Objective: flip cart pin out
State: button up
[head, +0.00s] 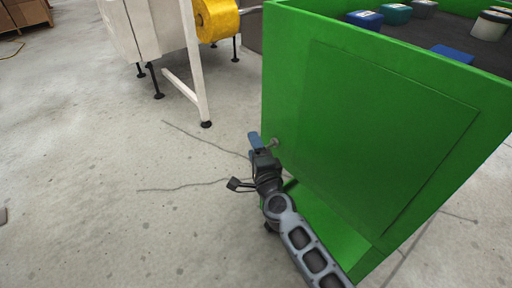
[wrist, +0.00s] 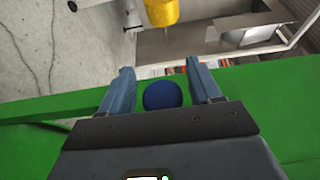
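The green cart (head: 370,140) stands at the right in the head view. A small grey knob-like part (head: 272,143), perhaps the pin, sticks out at the cart's left side, right beside my gripper (head: 255,138). In the wrist view, my gripper (wrist: 163,88) has its two blue-grey fingers apart. A dark blue round knob (wrist: 162,95) shows between them, with a gap on each side. I cannot tell whether it is the same part as the grey one. The green cart wall (wrist: 50,120) crosses behind the fingers. The pin's shaft is hidden.
Several lidded tubs (head: 397,13) sit inside the cart's top. A white machine frame (head: 185,60) with a yellow roll (head: 216,18) stands behind to the left. Brown boxes (head: 25,13) are at the far left. The concrete floor (head: 90,150) left of the cart is clear.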

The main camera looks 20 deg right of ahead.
jog(key=s+p, duration=0.1)
jog(key=s, duration=0.6)
jog(key=shift+s+a, duration=0.25)
jog(key=shift+s, duration=0.15)
dwell(0.3)
